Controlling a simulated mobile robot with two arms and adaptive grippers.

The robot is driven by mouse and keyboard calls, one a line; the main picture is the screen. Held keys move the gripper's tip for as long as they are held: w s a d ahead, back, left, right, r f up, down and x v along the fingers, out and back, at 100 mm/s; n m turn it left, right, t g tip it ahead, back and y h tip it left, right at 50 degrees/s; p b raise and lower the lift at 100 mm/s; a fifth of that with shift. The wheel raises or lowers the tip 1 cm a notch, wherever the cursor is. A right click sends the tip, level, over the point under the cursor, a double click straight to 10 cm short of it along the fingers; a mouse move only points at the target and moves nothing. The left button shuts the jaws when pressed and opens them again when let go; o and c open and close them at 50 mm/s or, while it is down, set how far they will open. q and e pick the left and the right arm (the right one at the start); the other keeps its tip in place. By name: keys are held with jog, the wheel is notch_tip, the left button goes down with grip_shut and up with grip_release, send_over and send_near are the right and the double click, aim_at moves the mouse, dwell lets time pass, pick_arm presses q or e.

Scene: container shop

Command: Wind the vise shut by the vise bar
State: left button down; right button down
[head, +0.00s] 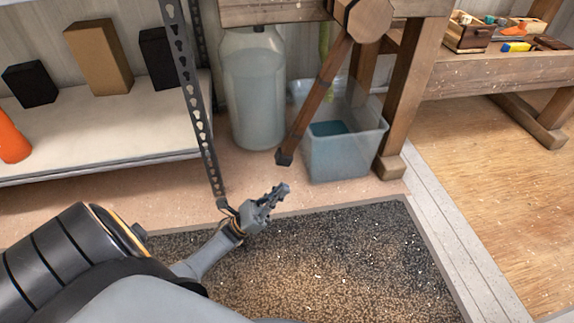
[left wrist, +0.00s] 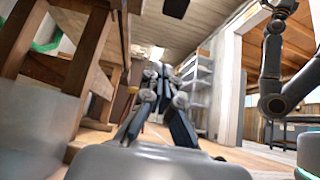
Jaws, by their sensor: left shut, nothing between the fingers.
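The vise bar (head: 316,100) is a long wooden rod with a dark end cap. It hangs tilted from the vise's round wooden hub (head: 368,18) at the bench front, its lower end down and to the left. My left gripper (head: 277,193) is shut and empty. It appears below the bar's lower end in the head view, apart from it, over the dark mat. Its fingers (left wrist: 160,100) also show in the left wrist view, with nothing held. The vise jaws are cut off at the top of the head view. My right gripper is not in view.
A translucent bin (head: 343,155) and a large jug (head: 253,90) stand under the bench behind the bar. A perforated metal post (head: 198,110) rises just left of my left gripper, by a low shelf (head: 110,140). The speckled mat (head: 350,255) is clear.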

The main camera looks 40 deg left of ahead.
pick_arm(q)
jog(key=x, duration=0.9)
jog(key=s+a+b, duration=0.1)
jog(key=s+a+r, duration=0.1)
jog(key=s, duration=0.1)
jog(key=shift+a+b, duration=0.4)
jog(key=shift+r, duration=0.1)
